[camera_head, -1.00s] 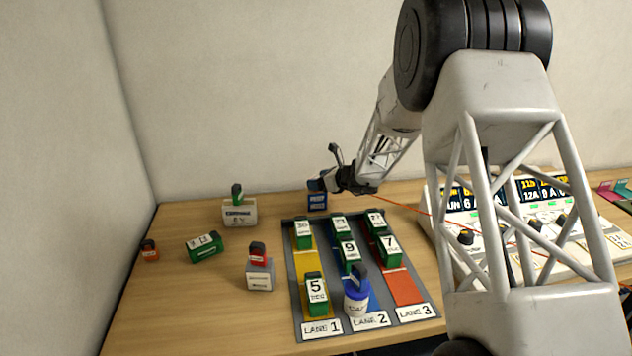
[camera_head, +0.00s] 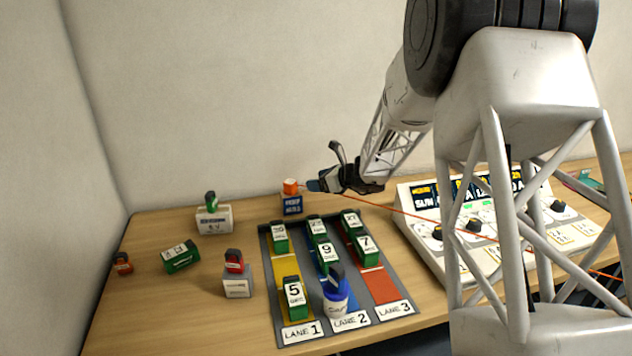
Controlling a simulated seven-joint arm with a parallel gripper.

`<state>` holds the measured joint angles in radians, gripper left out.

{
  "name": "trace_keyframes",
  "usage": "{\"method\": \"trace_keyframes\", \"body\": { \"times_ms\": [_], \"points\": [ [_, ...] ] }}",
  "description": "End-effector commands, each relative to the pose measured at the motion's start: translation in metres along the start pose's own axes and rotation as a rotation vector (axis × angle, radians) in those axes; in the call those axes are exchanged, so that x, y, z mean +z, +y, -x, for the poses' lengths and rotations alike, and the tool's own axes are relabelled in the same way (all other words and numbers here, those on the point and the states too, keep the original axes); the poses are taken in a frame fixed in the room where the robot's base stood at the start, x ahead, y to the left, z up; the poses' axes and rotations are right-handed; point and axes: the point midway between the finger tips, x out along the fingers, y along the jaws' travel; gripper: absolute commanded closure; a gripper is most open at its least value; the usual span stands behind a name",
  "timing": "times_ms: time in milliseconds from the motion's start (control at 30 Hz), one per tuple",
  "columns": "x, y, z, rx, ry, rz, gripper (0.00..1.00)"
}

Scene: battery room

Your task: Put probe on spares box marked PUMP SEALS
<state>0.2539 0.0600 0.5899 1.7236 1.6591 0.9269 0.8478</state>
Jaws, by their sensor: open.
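A short orange cylinder (camera_head: 290,187), which looks like the probe, stands upright on top of the box. My gripper (camera_head: 316,185) is open just right of the orange cylinder, with a small visible gap between them. The fingers are small and dark here. A thin orange cord (camera_head: 420,217) runs from around my gripper to the right; where it joins the probe is hidden.
A white box (camera_head: 214,220) and a grey box (camera_head: 238,287) carry small items at left. A sloped console (camera_head: 415,228) stands at right, partly behind my arm.

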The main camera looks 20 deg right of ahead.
Motion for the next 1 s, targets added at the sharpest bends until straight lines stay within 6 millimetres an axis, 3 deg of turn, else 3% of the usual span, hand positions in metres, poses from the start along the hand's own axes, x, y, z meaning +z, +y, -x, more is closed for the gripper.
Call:
{"method": "trace_keyframes", "body": {
  "times_ms": [467,633,867,1000],
  "points": [
    [0.001,0.001,0.000,0.001,0.000,0.002,0.32],
    [0.008,0.011,0.004,0.017,0.012,0.042,0.32],
    [0.030,0.058,0.024,0.097,0.072,0.226,0.32],
    [0.046,0.104,0.046,0.176,0.129,0.407,0.32]
  ]
}}
